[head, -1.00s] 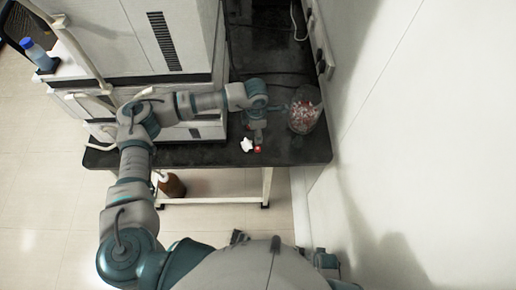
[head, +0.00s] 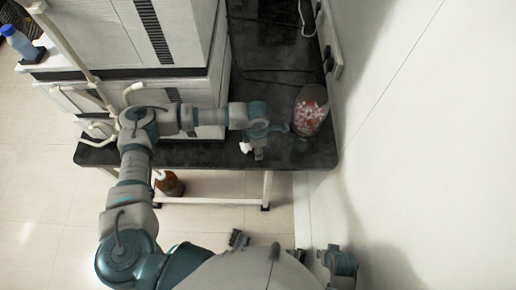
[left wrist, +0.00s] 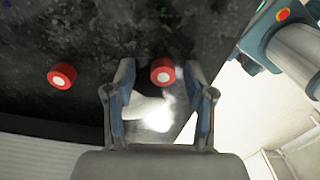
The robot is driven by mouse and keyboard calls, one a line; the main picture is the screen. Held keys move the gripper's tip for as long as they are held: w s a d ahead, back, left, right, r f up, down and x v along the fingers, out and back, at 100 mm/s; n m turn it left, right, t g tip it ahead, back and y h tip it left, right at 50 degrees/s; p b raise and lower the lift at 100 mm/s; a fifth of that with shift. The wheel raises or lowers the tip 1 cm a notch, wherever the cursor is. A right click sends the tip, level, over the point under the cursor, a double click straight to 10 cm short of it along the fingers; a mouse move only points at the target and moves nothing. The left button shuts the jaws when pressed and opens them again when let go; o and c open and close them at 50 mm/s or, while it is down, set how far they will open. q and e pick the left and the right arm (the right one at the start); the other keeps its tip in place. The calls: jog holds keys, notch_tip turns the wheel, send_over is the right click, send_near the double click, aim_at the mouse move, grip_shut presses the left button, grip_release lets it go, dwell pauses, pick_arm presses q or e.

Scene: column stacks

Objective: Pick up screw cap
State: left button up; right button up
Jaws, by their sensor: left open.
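Two red screw caps with pale round centres show in the left wrist view. One cap (left wrist: 162,70) is between the fingertips of my left gripper (left wrist: 160,88), at their far end. The other cap (left wrist: 62,76) lies on the dark bench to the left, outside the fingers. My left gripper is open, with a finger on each side of the nearer cap; contact cannot be told. In the head view my left gripper (head: 258,152) is over the bench's front part, and the wrist hides most of the caps. A bright white patch shows between the fingers.
A clear jar of red and white pieces (head: 310,110) stands on the dark bench (head: 300,158), right of my left wrist. White cabinets (head: 172,30) stand left, a wall (head: 400,110) right. A brown bottle (head: 170,184) is below the bench.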

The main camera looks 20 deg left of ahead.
pick_arm(q)
jog(key=shift+d+r, duration=0.1)
jog(key=shift+d, duration=0.1)
jog(key=shift+s, duration=0.1)
jog(key=shift+c, duration=1)
jog(key=c, duration=0.5)
jog(key=shift+a, duration=0.1)
jog(key=shift+c, duration=0.4)
